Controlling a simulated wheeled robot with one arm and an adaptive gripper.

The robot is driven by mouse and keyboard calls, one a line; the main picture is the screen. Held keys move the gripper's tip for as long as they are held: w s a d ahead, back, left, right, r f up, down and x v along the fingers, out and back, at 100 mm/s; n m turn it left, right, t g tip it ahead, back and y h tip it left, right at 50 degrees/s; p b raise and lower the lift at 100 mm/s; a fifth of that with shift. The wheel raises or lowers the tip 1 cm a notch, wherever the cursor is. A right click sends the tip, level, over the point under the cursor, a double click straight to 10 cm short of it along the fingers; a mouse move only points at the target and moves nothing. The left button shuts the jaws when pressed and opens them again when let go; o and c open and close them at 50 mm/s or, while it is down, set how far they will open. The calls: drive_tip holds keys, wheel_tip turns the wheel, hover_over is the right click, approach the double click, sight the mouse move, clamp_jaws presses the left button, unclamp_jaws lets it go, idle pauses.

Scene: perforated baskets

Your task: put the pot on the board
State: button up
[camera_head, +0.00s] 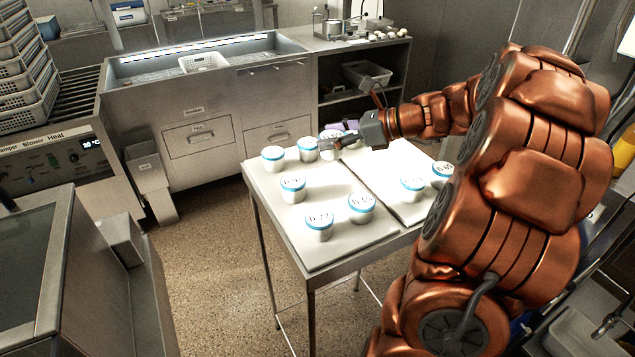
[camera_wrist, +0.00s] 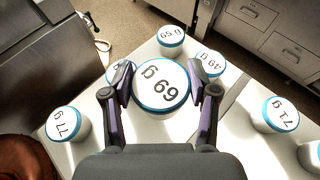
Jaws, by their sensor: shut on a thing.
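My gripper (camera_head: 345,140) is over the far part of the table. In the wrist view its two fingers (camera_wrist: 162,88) are shut on opposite sides of a white pot (camera_wrist: 160,100) with a blue rim and a lid marked 69 g. This pot shows much larger than the others there. In the head view the pot (camera_head: 331,135) is partly hidden by the gripper; its height above the surface is hard to tell. Two pale flat boards lie side by side on the table, a left board (camera_head: 335,185) and a right board (camera_head: 385,172), with a narrow line between them.
Several similar lidded pots stand on the left board, among them a near one (camera_head: 319,226) and a far-left one (camera_head: 273,160). Other pots (camera_head: 413,189) stand on the right board. A steel sink counter (camera_head: 205,105) is behind. White perforated baskets (camera_head: 30,95) are stacked at left.

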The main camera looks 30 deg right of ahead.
sight(333, 153)
wheel_tip(333, 153, down, 5)
drive_tip(key=shift+d+r+p, duration=0.15)
drive_tip(key=shift+p, duration=0.2)
drive_tip(key=shift+f+p, duration=0.3)
drive_tip(key=shift+f, duration=1.65)
drive_tip(key=shift+f, duration=0.1)
drive_tip(key=o, duration=1.2)
drive_tip(key=b+v, duration=0.2)
drive_tip(key=v, duration=1)
drive_tip(key=shift+s+b, duration=0.1)
drive_tip(key=shift+b, duration=0.3)
